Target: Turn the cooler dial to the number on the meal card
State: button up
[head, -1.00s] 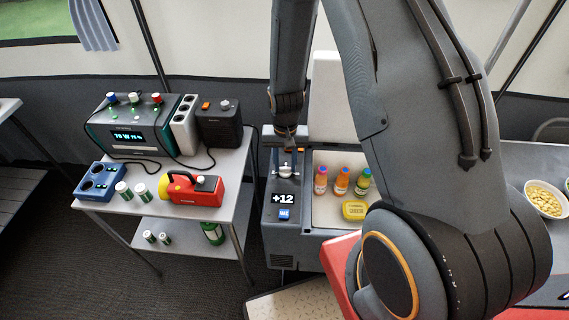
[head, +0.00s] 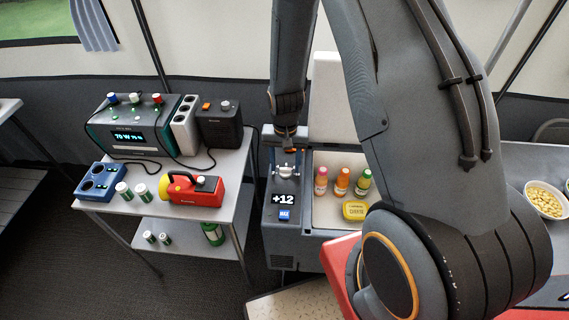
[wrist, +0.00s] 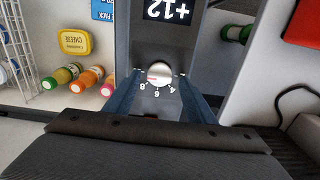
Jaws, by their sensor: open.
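The cooler dial (wrist: 160,73) is a round silver knob on a grey panel, with the numbers 8, 6 and 4 readable around it in the wrist view. A small reddish mark shows on its left side, near the 8. In the head view the dial (head: 286,171) sits above the +12 display (head: 284,199); the display (wrist: 168,10) also shows in the wrist view. My gripper (wrist: 160,88) is open, its blue fingers on either side of the dial; I cannot tell whether they touch it. I cannot make out a meal card.
The cooler bay (head: 326,208) holds several capped bottles and a yellow cheese box (head: 355,210). To the left, a side table (head: 232,190) carries a power unit (head: 125,125), a red torch (head: 195,188) and a blue socket box (head: 99,181). A white lid (head: 333,95) stands behind.

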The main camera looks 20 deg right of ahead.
aim_at(286, 169)
jog(key=shift+r, duration=0.1)
notch_tip(286, 169, up, 7)
jog(key=shift+f+b, duration=0.15)
jog(key=shift+b, duration=0.6)
jog(key=shift+r, duration=0.45)
jog(key=s+r+n+t, duration=0.1)
jog(key=s+r+n, duration=0.3)
jog(key=s+r, duration=0.9)
jog(key=shift+s+r+n, duration=0.2)
jog(key=shift+r+n, duration=0.1)
jog(key=shift+r, duration=0.2)
